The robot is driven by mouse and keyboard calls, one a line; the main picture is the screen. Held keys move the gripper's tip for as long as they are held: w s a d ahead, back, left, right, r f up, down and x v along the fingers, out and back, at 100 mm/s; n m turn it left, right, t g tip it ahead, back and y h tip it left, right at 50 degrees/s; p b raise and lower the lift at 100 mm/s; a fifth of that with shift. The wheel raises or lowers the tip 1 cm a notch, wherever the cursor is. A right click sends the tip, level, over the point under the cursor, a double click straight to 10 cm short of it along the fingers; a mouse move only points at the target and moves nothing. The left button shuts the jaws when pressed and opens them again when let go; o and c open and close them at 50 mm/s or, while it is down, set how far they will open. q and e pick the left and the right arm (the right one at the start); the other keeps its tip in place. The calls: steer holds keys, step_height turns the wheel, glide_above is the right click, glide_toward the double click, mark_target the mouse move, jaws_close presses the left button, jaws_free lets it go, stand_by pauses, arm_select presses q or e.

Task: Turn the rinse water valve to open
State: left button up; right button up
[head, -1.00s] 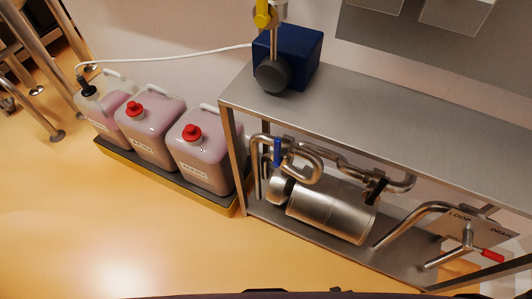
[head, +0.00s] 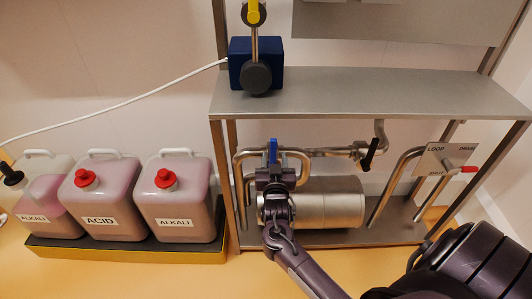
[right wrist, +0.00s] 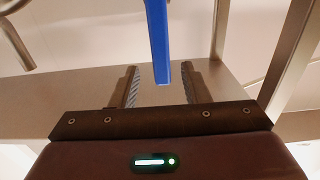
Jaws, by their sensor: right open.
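A blue lever handle (head: 273,150) stands upright on the steel pipework under the bench. No label on it is readable, so I cannot tell from writing whether it is the rinse water valve. My right gripper (head: 275,172) is just in front of and below the handle in the head view. In the right wrist view the blue handle (right wrist: 158,45) hangs down into the gap between the two open fingers of my right gripper (right wrist: 160,88), seemingly apart from both. The valve body is hidden behind the gripper. My left gripper is not in view.
A steel cylinder (head: 335,202) lies behind my wrist. A black lever (head: 369,154) and a red-handled lever (head: 468,170) by a LOOP/DRAIN plate (head: 446,158) are to the right. The bench top (head: 350,95) is above; canisters (head: 175,200) stand left.

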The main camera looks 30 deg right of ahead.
mark_target(273, 150)
steer(key=x, duration=0.5)
steer(key=shift+w, duration=0.15)
jaws_close()
